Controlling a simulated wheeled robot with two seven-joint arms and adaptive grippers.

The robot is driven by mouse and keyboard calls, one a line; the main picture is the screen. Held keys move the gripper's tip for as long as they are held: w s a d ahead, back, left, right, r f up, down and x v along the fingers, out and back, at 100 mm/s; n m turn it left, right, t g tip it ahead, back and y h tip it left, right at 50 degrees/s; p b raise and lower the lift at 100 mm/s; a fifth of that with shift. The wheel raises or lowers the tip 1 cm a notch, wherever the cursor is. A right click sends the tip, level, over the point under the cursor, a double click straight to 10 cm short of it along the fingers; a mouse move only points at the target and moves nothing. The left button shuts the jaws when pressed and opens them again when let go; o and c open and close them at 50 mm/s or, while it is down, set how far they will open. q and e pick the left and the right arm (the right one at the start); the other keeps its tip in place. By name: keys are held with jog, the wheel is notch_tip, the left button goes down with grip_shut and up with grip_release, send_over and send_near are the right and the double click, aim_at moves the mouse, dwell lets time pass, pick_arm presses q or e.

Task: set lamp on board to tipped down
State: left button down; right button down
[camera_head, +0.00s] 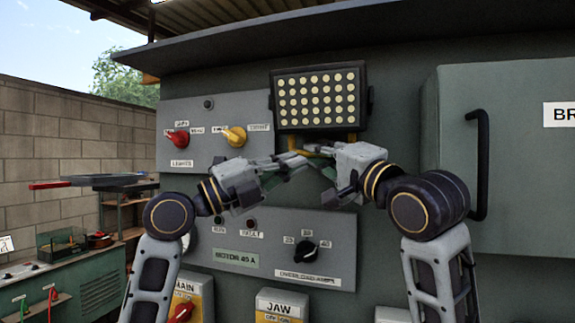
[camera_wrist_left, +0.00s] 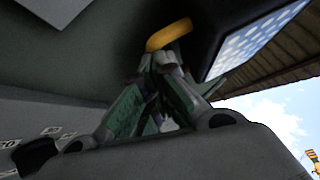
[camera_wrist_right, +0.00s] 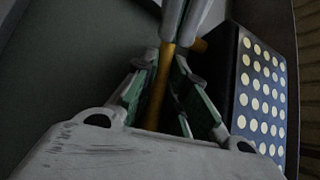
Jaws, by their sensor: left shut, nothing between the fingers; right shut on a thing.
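The lamp (camera_head: 319,97) is a dark square panel with rows of cream dots, mounted at the top of the board. Its face points towards me; its exact tilt is hard to tell. It also shows in the left wrist view (camera_wrist_left: 250,42) and right wrist view (camera_wrist_right: 262,95). A yellow bar (camera_wrist_right: 157,90) below the lamp runs between the fingers of my right gripper (camera_head: 318,157), which is shut on it. My left gripper (camera_head: 296,160) is shut and empty, close beside the right fingertips. The yellow bar's end (camera_wrist_left: 168,36) shows just beyond the left fingers. The fingers partly hide the bar.
A lights panel with a red knob (camera_head: 180,137) and a yellow knob (camera_head: 235,136) is left of the lamp. A panel with a black knob (camera_head: 304,251) is below. A cabinet door with a black handle (camera_head: 480,165) stands right. A ledge (camera_head: 420,35) overhangs the lamp.

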jog(key=shift+s+a, duration=0.25)
jog(key=shift+s, duration=0.05)
jog(key=c, duration=1.7)
grip_release()
jog(key=shift+o, duration=1.2)
jog(key=shift+d, duration=0.15)
jog(key=shift+w, duration=0.15)
jog(key=shift+d, duration=0.1)
jog(key=v, duration=1.2)
jog(key=shift+w+f, duration=0.15)
